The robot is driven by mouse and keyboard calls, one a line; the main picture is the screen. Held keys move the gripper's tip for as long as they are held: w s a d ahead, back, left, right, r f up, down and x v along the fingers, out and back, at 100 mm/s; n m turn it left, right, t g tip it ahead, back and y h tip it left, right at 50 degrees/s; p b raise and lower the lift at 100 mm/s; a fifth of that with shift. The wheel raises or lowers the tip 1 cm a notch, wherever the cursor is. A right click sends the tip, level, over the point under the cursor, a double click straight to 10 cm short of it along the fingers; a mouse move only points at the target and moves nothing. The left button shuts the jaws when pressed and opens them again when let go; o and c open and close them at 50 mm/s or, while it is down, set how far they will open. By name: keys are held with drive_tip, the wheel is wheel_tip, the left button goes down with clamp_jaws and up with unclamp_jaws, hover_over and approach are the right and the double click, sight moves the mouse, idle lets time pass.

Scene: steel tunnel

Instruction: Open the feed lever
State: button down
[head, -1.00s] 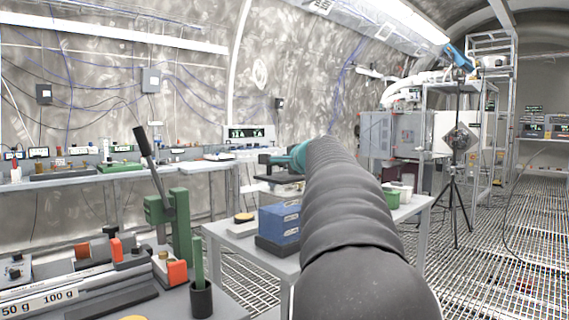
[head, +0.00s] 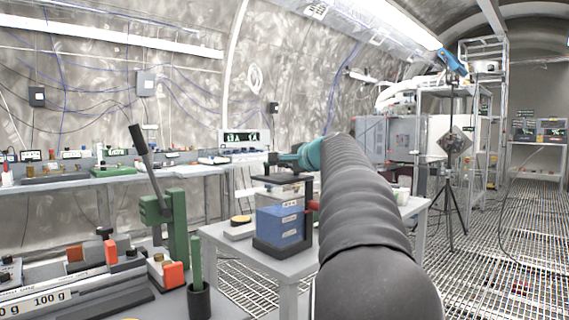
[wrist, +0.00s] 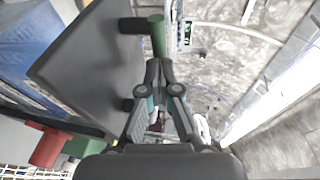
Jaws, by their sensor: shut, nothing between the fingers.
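A blue block unit with a black base and a dark upright (head: 309,205) stands on the grey table, with a red knob (head: 313,205) on its side. In the wrist view the unit's blue face (wrist: 35,45), a dark plate (wrist: 85,75), a red cylinder (wrist: 48,148) and a green rod (wrist: 157,35) with a dark crossbar lie close to the fingers. My gripper (wrist: 159,68) is shut and empty, near the green rod's end; I cannot tell whether they touch. In the head view my gripper (head: 274,160) is above the unit. I cannot tell which part is the feed lever.
A green press (head: 175,225) with a long black-handled lever (head: 148,160) stands on the bench at left, beside a dark cup (head: 199,301). A tripod (head: 450,190) stands on the grated floor at right.

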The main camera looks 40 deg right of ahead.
drive_tip(key=v, duration=1.1)
drive_tip(key=shift+s, duration=0.35)
drive_tip(key=shift+r, duration=0.1)
